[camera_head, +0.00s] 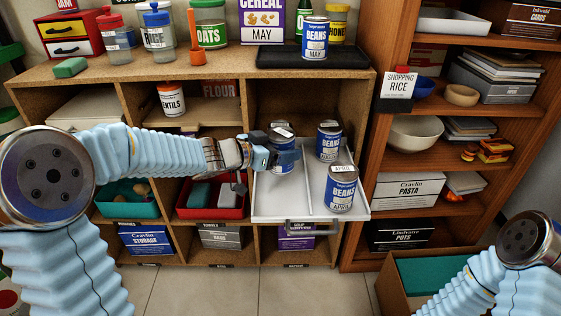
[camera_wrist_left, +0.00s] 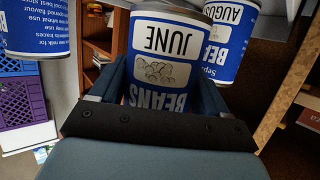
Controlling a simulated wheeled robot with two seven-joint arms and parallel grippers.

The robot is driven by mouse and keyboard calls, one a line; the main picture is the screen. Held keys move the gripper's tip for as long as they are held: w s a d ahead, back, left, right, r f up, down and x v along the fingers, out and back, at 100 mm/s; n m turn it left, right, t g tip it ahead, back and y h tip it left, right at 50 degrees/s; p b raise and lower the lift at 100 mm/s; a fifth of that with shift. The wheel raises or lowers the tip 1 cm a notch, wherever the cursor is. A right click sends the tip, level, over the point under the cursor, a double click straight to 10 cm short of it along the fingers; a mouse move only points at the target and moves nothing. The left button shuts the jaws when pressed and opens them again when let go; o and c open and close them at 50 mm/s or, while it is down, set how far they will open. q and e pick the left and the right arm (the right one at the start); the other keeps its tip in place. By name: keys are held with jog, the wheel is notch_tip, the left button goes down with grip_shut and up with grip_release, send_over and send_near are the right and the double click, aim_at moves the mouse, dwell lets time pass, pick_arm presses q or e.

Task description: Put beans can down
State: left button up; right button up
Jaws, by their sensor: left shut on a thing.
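My left gripper (camera_head: 284,158) reaches in from the left and is shut on a blue and white beans can (camera_head: 281,134). In the left wrist view the held can (camera_wrist_left: 165,60) reads JUNE and sits between the two fingers (camera_wrist_left: 155,100). It is over the back left of the white pull-out tray (camera_head: 268,205); I cannot tell whether its base touches. Two other beans cans stand on the tray: one at the back right (camera_head: 328,142) and one marked APRIL (camera_head: 340,190) at the front right. My right gripper is out of the picture.
A MAY beans can (camera_head: 314,40) stands on a black mat (camera_head: 275,57) on the shelf top. The tray's front left is bare. A red bin (camera_head: 213,212) is left of the tray, and a wooden bookcase (camera_head: 365,120) rises close on its right.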

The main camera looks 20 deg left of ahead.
pick_arm(q)
jog(key=shift+w+a+f+b, duration=0.1)
jog(key=shift+f+b, duration=0.1)
jog(key=shift+f, duration=0.4)
jog(key=shift+w+d+f+b, duration=0.1)
jog(key=shift+f+b, duration=0.15)
jog(key=shift+f, duration=0.35)
jog(key=shift+w+a+f+b, duration=0.1)
jog(key=shift+f+b, duration=0.1)
jog(key=shift+f, duration=0.4)
jog(key=shift+f, duration=0.15)
jog(key=o, duration=1.1)
jog(key=shift+s+a+r, duration=0.1)
jog(key=shift+r, duration=0.15)
jog(key=p+v, duration=0.2)
jog(key=v, duration=0.9)
jog(key=shift+s+a, duration=0.15)
jog(key=shift+s, duration=0.25)
